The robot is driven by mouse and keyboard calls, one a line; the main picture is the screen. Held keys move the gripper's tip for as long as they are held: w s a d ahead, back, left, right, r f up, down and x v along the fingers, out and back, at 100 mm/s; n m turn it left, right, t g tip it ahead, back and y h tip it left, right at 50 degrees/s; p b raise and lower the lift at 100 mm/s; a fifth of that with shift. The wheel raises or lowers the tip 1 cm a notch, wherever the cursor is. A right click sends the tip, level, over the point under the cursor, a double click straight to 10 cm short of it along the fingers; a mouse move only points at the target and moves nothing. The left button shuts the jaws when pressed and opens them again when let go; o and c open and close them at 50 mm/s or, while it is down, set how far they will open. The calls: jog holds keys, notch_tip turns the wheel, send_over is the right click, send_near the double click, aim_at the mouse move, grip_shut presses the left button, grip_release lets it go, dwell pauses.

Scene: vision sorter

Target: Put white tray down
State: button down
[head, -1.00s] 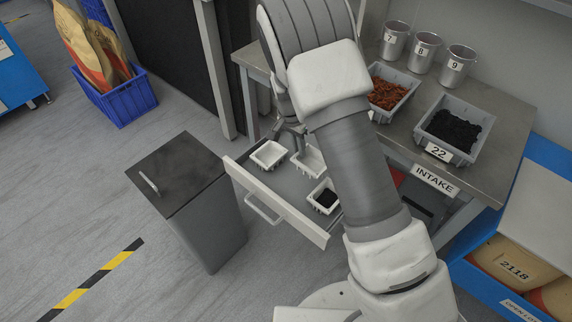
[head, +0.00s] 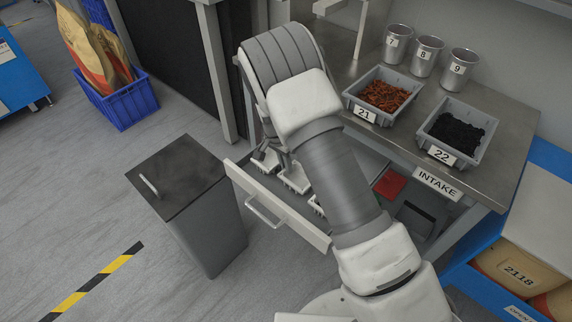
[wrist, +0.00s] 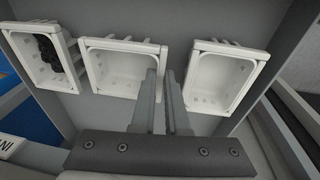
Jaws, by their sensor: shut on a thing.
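Three small white trays stand in a row in an open drawer (head: 308,228). My gripper (wrist: 162,78) is shut on the right wall of the middle white tray (wrist: 122,68), one finger inside and one outside it. This tray is empty and looks level with its neighbours. It shows partly in the head view (head: 295,181), below my wrist. An empty white tray (wrist: 222,80) is close on the right in the wrist view. Another tray (wrist: 25,60), holding black material, is on the left. Whether the held tray touches the drawer floor is hard to tell.
The workbench (head: 508,120) above the drawer bears bin 21 (head: 366,115) with orange-brown pieces, bin 22 (head: 443,154) with black pieces, and several metal cups. A grey waste bin (head: 205,225) stands left of the drawer. A red item (head: 389,184) lies under the bench.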

jog(key=c, duration=0.9)
grip_release()
jog(key=shift+f, duration=0.1)
jog(key=r, duration=0.4)
jog(key=a+r+p, duration=0.1)
jog(key=r, duration=0.7)
jog(key=shift+s+a+r+p, duration=0.2)
jog(key=shift+a+p, duration=0.2)
jog(key=s+d+r+n+t+y, duration=0.1)
jog(key=s+d+r, duration=0.25)
jog(key=r, duration=0.35)
jog(key=s+d+r+n+y, duration=0.1)
jog(key=s+d+r, duration=0.2)
jog(key=d+r, duration=0.3)
jog(key=s+d+r+n+t, duration=0.1)
jog(key=s+d+r, duration=0.2)
jog(key=r, duration=0.5)
jog(key=s+d+r+n+t, duration=0.1)
jog(key=s+d, duration=0.1)
jog(key=s, duration=0.4)
jog(key=s+d+r+n+t, duration=0.1)
jog(key=s+d+r+n, duration=0.1)
jog(key=s, duration=0.4)
jog(key=s+d+r+n+t, duration=0.1)
jog(key=s+d, duration=0.2)
jog(key=s, duration=0.2)
jog(key=shift+s+d+r+n, duration=0.2)
jog(key=shift+s+r+n, duration=0.1)
jog(key=shift+s+r, duration=0.1)
